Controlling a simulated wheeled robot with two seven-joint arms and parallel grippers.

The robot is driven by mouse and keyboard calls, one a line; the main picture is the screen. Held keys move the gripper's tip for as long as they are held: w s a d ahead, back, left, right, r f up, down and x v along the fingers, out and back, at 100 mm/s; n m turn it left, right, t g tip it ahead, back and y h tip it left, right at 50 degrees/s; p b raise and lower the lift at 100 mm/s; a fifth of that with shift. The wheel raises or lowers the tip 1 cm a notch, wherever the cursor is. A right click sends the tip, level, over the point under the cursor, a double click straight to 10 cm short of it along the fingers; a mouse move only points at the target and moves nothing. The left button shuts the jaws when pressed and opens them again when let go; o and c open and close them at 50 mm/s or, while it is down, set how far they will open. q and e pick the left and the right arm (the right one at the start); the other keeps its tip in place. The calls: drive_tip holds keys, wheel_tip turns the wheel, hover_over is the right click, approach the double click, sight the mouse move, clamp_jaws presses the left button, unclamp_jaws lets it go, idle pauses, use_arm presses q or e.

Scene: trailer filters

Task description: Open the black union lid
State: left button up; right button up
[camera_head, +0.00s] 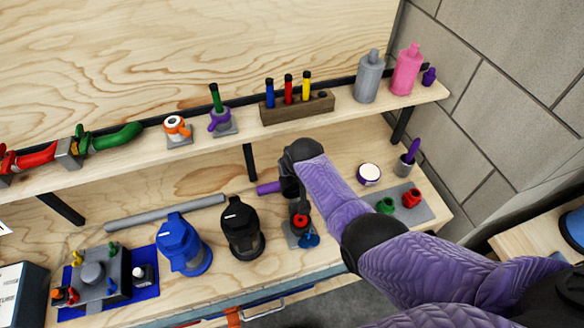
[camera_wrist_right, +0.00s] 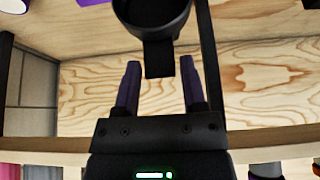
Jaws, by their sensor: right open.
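A black filter housing (camera_head: 243,228) with a dark lid stands upright on the bench in the head view, beside a blue one. My right gripper (camera_head: 268,188) is above the bench, behind and right of the black housing; its arm hides part of it. In the right wrist view the two purple fingers of my right gripper (camera_wrist_right: 161,87) are apart. A black round rim with a flat tab (camera_wrist_right: 158,58) shows there, the tab between the fingers in the picture; I cannot tell whether they touch, or which part it is. My left gripper is not in view.
The blue housing (camera_head: 183,245) is left of the black one, and a grey tube (camera_head: 165,212) lies behind. A stand with red and blue parts (camera_head: 304,232) is right of it. The shelf (camera_head: 190,148) above the bench carries pens, bottles and fittings.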

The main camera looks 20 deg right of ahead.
drive_tip(key=shift+o, duration=1.1)
drive_tip(key=shift+s+r+p, duration=0.15)
drive_tip(key=shift+r+p, duration=0.1)
drive_tip(key=shift+p, duration=0.1)
drive_tip(key=p+v, duration=0.5)
drive_tip(key=v, duration=0.4)
drive_tip(key=shift+p, duration=0.3)
drive_tip(key=shift+s+r, duration=0.1)
drive_tip(key=shift+c, duration=0.3)
